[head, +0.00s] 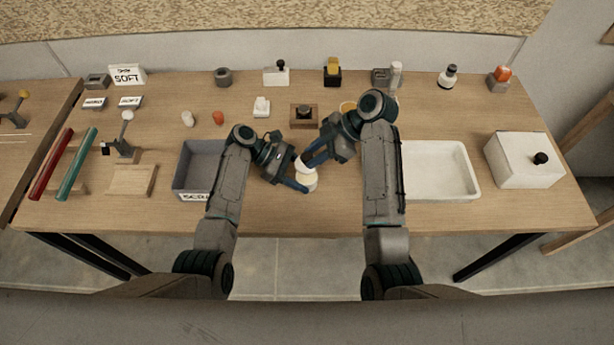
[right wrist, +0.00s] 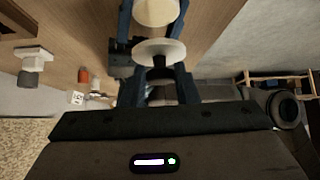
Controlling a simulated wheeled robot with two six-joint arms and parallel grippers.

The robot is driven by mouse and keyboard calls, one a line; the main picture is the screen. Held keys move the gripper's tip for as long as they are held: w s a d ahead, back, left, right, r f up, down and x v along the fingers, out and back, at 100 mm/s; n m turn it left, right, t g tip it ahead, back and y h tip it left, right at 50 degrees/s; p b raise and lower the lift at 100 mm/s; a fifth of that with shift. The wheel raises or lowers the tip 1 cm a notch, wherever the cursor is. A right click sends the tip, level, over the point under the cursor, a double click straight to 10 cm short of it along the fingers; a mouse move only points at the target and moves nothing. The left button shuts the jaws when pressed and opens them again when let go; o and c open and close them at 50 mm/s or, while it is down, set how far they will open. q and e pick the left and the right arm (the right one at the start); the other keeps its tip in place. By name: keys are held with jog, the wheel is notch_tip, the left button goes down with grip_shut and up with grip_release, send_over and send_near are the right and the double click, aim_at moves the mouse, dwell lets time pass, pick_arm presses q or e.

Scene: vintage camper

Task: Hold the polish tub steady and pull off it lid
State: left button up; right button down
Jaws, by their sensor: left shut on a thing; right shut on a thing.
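The polish tub (head: 308,183) is a small cream-coloured round tub, held above the front middle of the table. My left gripper (head: 302,182) is shut on it from the left. In the right wrist view the tub (right wrist: 157,11) shows at the top between the left gripper's dark blue fingers. The lid (right wrist: 160,51) is a pale disc with a black knob. My right gripper (right wrist: 160,75) is shut on this knob. A narrow gap shows between lid and tub, so they look apart. In the head view the lid (head: 301,166) is partly hidden by the right gripper's fingers.
A grey bin (head: 178,176) stands left of the arms and a white tray (head: 473,175) right of them. A white box (head: 520,158) with a black knob is at the far right. Several small items line the back. The table's front middle is clear.

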jog(key=shift+r, duration=0.9)
pick_arm(q)
jog(key=o, duration=0.8)
jog(key=shift+o, duration=0.2)
jog(key=shift+a, duration=0.1)
jog(key=v, duration=1.2)
jog(key=shift+f, duration=0.1)
